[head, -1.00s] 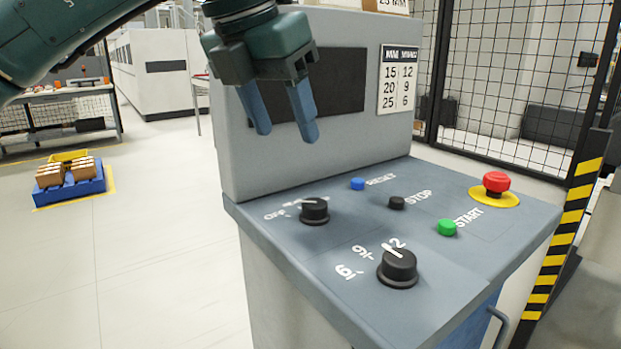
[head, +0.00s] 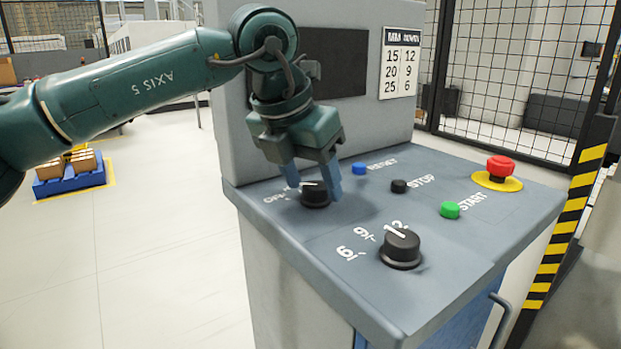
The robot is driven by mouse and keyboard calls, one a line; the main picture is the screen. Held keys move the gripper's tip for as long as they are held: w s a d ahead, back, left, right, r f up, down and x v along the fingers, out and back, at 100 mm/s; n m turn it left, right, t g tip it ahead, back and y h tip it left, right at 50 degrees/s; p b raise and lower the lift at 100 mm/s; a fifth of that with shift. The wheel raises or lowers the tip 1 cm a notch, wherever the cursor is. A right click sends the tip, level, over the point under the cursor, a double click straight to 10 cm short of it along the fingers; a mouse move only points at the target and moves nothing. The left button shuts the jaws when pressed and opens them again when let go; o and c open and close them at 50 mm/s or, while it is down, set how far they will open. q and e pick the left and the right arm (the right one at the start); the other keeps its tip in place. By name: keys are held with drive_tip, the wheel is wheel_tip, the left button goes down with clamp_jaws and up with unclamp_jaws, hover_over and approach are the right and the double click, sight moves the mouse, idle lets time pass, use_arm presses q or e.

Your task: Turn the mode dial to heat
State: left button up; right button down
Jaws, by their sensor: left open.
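The black mode dial (head: 315,197) sits at the back left of the grey console top. Its pointer has a white mark; the label beside it begins with "OFF", and the rest is hidden behind my gripper. My left gripper (head: 314,188) is open, pointing down, with one blue finger on each side of the dial. I cannot tell whether the fingers touch it. My right gripper is not in view.
A second black dial (head: 400,248) with numbers is at the front. A blue RESET button (head: 359,168), black STOP button (head: 399,186), green START button (head: 450,210) and red emergency button (head: 500,168) lie to the right. An upright panel (head: 400,120) stands behind.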

use_arm(q)
drive_tip(key=c, duration=1)
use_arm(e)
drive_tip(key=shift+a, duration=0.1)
